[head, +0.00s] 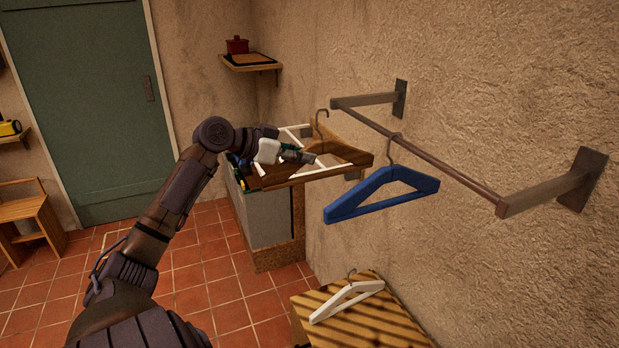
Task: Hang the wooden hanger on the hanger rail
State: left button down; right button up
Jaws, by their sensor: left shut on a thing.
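The wooden hanger (350,153) is brown with a dark metal hook pointing up. My left gripper (309,157) is shut on it and holds it in the air, left of the hanger rail (440,162). The rail is a dark bar on two wall brackets, running from the far left to the near right. The hanger's hook is apart from the rail in the picture, just left of its far end. The gripper and wrist hide part of the hanger's left side. My right gripper is out of view.
A blue hanger (382,193) hangs on the rail by its hook, right of the wooden one. A white hanger (346,300) lies on a striped wooden top (385,327) below. A grey cabinet (262,222) stands behind. The nearer rail stretch is bare.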

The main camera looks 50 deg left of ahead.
aim_at(317, 143)
pick_arm(q)
jog(key=shift+r, duration=0.75)
jog(key=shift+w+d+r+p, duration=0.1)
jog(key=shift+w+d+p, duration=0.2)
jog(key=shift+w, duration=0.45)
jog(key=shift+w+d+p, duration=0.1)
jog(key=shift+w+p, duration=0.3)
jog(key=shift+w, duration=0.3)
jog(key=shift+w+d+r+p, duration=0.1)
jog(key=shift+w+d+p, duration=0.2)
jog(key=shift+w, duration=0.45)
jog(key=w+p, duration=0.1)
jog(key=w, duration=0.1)
jog(key=w+d+p, duration=0.1)
jog(key=p, duration=0.1)
jog(key=shift+w, duration=0.4)
jog(key=shift+w+f, duration=0.15)
jog(key=shift+f, duration=0.35)
jog(key=shift+f+b, duration=0.8)
jog(key=shift+f, duration=0.05)
jog(key=c, duration=1)
grip_release()
